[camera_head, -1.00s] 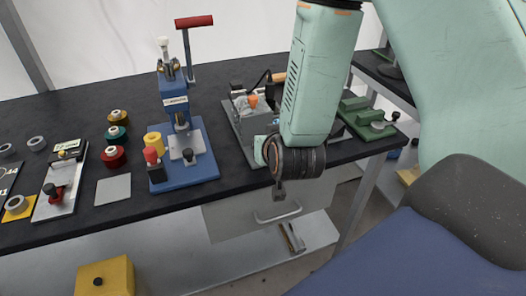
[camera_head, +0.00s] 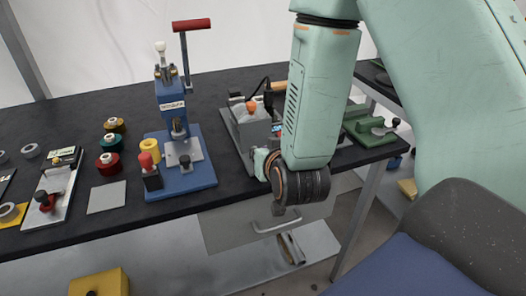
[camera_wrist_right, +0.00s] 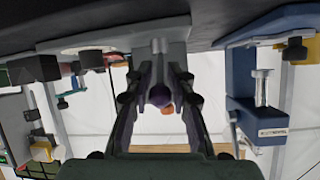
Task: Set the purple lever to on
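A small purple knob (camera_wrist_right: 160,97), which I take as the end of the purple lever, shows in the right wrist view. It sits between the two fingers of my right gripper (camera_wrist_right: 162,72), which stand apart on either side of it. I cannot tell whether either finger touches it. The lever's shaft and its on and off marks are not readable. In the head view my right forearm and wrist hang in front of a grey machine (camera_head: 243,130) on the bench. They hide the purple knob and my right fingers there. My left gripper is not in view.
A blue press (camera_head: 172,100) with a red-handled lever stands left of the grey machine. Spools (camera_head: 109,163) and a grey plate (camera_head: 106,197) lie further left on the black bench (camera_head: 75,110). A green fixture (camera_head: 370,125) is at the right.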

